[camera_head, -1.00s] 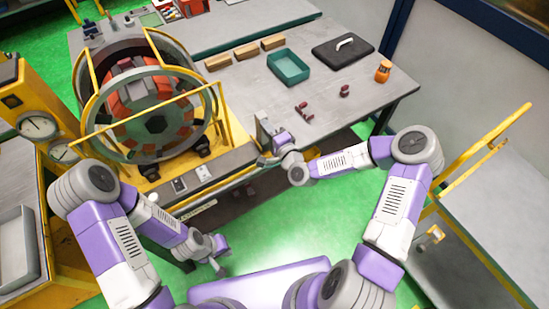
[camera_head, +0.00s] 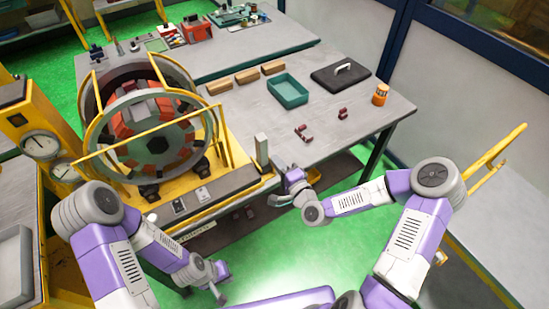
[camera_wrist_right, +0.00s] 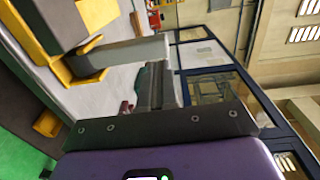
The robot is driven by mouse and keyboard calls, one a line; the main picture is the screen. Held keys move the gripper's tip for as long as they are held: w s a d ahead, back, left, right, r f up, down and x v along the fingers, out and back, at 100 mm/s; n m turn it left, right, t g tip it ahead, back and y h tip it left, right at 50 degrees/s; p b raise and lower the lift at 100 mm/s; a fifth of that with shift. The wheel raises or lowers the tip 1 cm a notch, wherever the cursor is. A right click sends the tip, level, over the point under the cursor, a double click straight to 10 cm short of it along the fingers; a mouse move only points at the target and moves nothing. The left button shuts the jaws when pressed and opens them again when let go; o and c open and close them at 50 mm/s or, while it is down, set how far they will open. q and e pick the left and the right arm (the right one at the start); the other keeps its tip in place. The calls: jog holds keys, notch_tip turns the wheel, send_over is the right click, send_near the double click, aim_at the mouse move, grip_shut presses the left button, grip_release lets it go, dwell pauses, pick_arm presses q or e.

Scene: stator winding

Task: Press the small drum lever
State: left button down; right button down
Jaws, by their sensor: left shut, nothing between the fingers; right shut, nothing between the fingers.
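The drum (camera_head: 153,130), with red and grey segments inside a grey ring, stands in a yellow frame at the left of the head view. A small upright light-grey post (camera_head: 262,150) stands at the right end of the frame's front panel; I cannot tell whether it is the small drum lever. My right gripper (camera_head: 277,200) is shut and empty, in front of and below the post, with a gap between them. My left gripper (camera_head: 221,293) is shut and empty, low in front of the frame.
A yellow rail (camera_head: 140,137) crosses the drum's front. The front panel (camera_head: 205,193) carries small switches. The grey table (camera_head: 350,145) to the right holds a teal tray (camera_head: 288,91), a black case (camera_head: 340,74), an orange jar (camera_head: 380,94) and small dark-red parts (camera_head: 306,132).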

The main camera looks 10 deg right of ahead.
jog(key=p+v, duration=0.4)
jog(key=v, duration=0.3)
jog(key=shift+f, duration=0.25)
jog(key=shift+s, duration=0.1)
jog(key=s+a+f+n+g+y+b, duration=0.1)
jog(key=s+a+f+n+g+b, duration=0.2)
jog(key=f, duration=0.5)
jog(key=s+a+f+n+g+b, duration=0.2)
jog(key=a+f+n+g, duration=0.15)
jog(key=f, duration=0.45)
jog(key=s+d+f+n+g+h+b, duration=0.1)
jog(key=s+f+n+g+b, duration=0.3)
jog(key=s+f+g, duration=0.5)
jog(key=s+f+n+h, duration=0.1)
jog(key=s+f, duration=0.2)
jog(key=f, duration=0.1)
jog(key=shift+d+f+b, duration=0.25)
jog(key=shift+f+b, duration=0.1)
jog(key=shift+f, duration=0.05)
jog(key=shift+s, duration=0.1)
